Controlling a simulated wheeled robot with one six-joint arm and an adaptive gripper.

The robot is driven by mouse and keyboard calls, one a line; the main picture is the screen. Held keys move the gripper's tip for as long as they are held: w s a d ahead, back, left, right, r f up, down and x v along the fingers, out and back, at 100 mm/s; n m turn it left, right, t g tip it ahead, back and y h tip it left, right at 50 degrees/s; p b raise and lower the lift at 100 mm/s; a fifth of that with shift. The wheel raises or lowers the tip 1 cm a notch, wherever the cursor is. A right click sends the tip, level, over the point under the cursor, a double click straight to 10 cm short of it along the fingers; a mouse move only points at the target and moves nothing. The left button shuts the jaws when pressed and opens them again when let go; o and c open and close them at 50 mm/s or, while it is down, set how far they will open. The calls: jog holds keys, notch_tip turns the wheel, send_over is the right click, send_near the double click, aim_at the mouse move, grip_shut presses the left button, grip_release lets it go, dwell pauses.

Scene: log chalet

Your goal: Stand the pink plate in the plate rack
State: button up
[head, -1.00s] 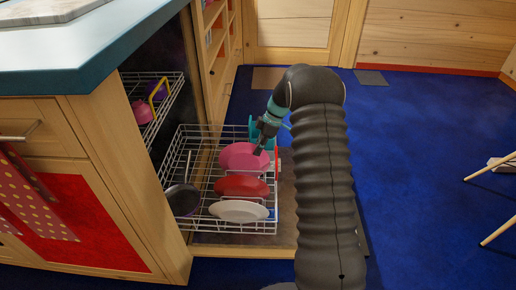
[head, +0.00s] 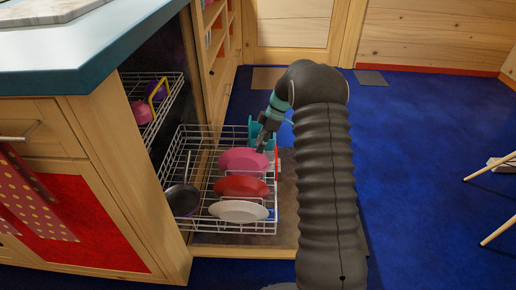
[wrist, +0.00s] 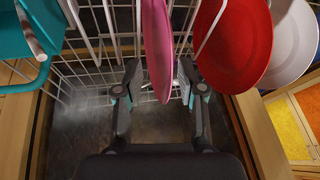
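The pink plate (head: 240,160) stands tilted in the pulled-out wire plate rack (head: 205,228), behind the red plate (head: 240,187). In the wrist view the pink plate (wrist: 158,45) shows nearly edge-on among the white tines. My gripper (wrist: 160,78) is open, with one finger on each side of the plate's near rim and a visible gap on both sides. In the head view my gripper (head: 261,147) is at the plate's upper right edge. The plate's lower edge is hidden in the head view.
The red plate and a white plate (head: 238,211) stand in front in the rack. A dark pan (head: 182,200) is at its left, and a teal item (head: 256,131) behind. An upper rack (head: 170,98) holds pink and purple pieces.

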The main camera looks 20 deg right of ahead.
jog(key=v, duration=0.9)
jog(key=shift+r, duration=0.35)
jog(key=shift+d, duration=0.15)
jog(key=s+f+m+h, duration=0.25)
jog(key=s+m, duration=0.45)
jog(key=m, duration=0.4)
jog(key=s+a+r+m+t+p, duration=0.1)
jog(key=s+a+r+t, duration=0.1)
jog(key=s+r, duration=0.4)
jog(key=s+a+r+m+t+h+p, duration=0.1)
jog(key=s+a+r, duration=0.4)
jog(key=s, duration=1.1)
jog(key=s+a+r+m+t+h+p, duration=0.1)
jog(key=s+a+r+m+t+p, duration=0.1)
jog(key=s+r, duration=0.7)
jog(key=shift+s+a+m+t, duration=0.4)
jog(key=shift+s+a+t, duration=0.35)
jog(key=shift+s, duration=0.4)
